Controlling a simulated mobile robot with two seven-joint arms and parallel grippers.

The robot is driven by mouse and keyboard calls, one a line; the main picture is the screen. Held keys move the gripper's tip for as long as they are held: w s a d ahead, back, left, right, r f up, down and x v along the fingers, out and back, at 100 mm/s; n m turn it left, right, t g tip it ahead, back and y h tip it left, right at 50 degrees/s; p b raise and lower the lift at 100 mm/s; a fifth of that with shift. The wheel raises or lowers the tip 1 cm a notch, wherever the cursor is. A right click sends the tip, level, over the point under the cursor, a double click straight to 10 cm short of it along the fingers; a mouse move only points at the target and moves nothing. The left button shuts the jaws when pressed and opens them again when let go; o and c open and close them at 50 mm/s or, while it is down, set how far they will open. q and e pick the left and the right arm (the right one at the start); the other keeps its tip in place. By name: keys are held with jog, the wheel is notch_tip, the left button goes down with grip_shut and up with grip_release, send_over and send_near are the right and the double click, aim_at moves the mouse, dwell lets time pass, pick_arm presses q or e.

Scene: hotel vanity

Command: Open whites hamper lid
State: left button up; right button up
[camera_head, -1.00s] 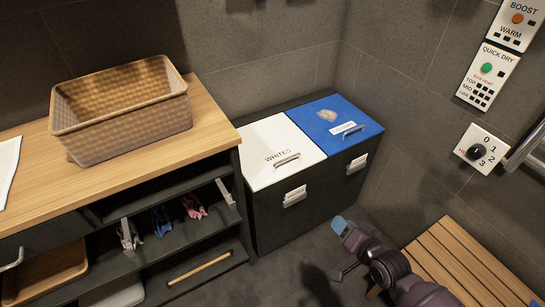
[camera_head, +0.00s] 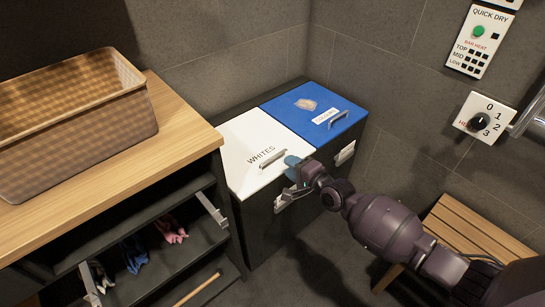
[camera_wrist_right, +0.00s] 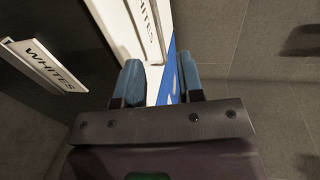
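The whites hamper lid (camera_head: 246,142) is white, lettered WHITES, and lies flat and closed on the dark cabinet. Its metal bar handle (camera_head: 272,157) is near the lid's front right. My right gripper (camera_head: 294,166) has blue fingertips and is at the front right corner of the white lid, just right of the handle. In the right wrist view the fingers (camera_wrist_right: 161,82) stand apart with nothing clearly between them, and the white lid (camera_wrist_right: 120,24) shows just beyond. Whether a finger touches the lid or handle I cannot tell. My left gripper is not in view.
A blue lid (camera_head: 310,109) with its own handle is beside the white one. A WHITES tag (camera_wrist_right: 44,64) is on the cabinet front. A wicker basket (camera_head: 80,135) stands on the wooden counter (camera_head: 178,135). A slatted bench (camera_head: 470,235) is at the right.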

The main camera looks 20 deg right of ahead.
aim_at(274, 156)
jog(key=x, duration=0.2)
jog(key=b+x, duration=0.1)
jog(key=x, duration=0.3)
jog(key=shift+f+b, duration=0.3)
jog(key=shift+f, duration=0.05)
jog(key=shift+w+a+r, duration=0.1)
jog(key=shift+w+a, duration=0.05)
jog(key=shift+w, duration=0.3)
jog(key=shift+w+a, duration=0.2)
jog(key=shift+w, duration=0.25)
jog(key=shift+c, duration=0.5)
grip_shut()
